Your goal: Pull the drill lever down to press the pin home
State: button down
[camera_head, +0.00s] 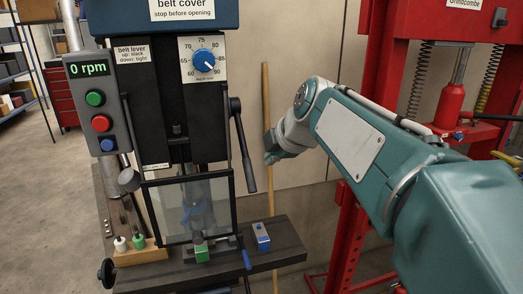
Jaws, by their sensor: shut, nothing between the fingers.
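The drill press stands at left centre. Its black drill lever (243,150) hangs from a hub on the right side of the head and slants down and slightly right. A clear guard (162,212) in a black frame covers the spindle area, which shows only dimly. A green block (201,251) sits below the guard on the dark table (285,254); I cannot clearly make out a pin in it. My arm reaches in from the right. My gripper (271,154) is small at its end, right of the lever and apart from it, shut and empty; its fingers are hard to make out.
A grey control box (101,105) reads 0 rpm. A wooden rack (140,254) holds a white and a green piece. A blue-topped block (261,237) sits on the table. A wooden pole (266,90) stands behind my gripper. A red press frame (388,100) stands at right.

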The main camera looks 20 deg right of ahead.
aim_at(252, 176)
jog(key=x, duration=0.5)
jog(key=a+x, duration=0.1)
jog(key=x, duration=0.1)
jog(key=shift+w+a+f, duration=0.1)
jog(key=shift+w+d+f, duration=0.3)
jog(key=shift+f, duration=0.1)
jog(key=shift+a, duration=0.15)
jog(key=shift+w+a+f, duration=0.15)
jog(key=shift+w+f, duration=0.15)
jog(key=shift+f, duration=0.1)
